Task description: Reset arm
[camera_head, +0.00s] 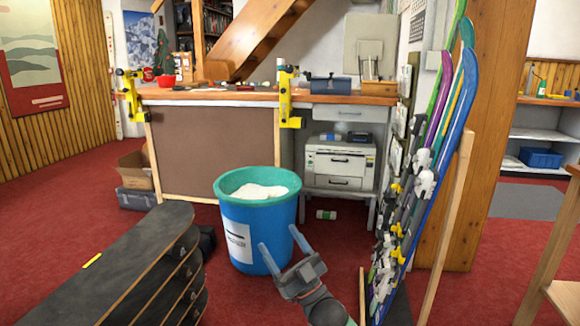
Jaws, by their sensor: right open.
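My right gripper (285,256) reaches up from the bottom middle of the head view. Its two blue-grey fingers are spread apart with nothing between them. The fingers overlap the lower right side of a blue bucket (262,226) in the picture; I cannot tell whether they touch it. The bucket has a teal rim, a white label and white material inside. My left gripper is not in the view.
Stacked dark boards (125,262) fill the lower left. Skis (436,160) lean against a wooden post at the right. A workbench (215,97) with yellow clamps stands behind the bucket. Red carpet (90,185) is open at the left.

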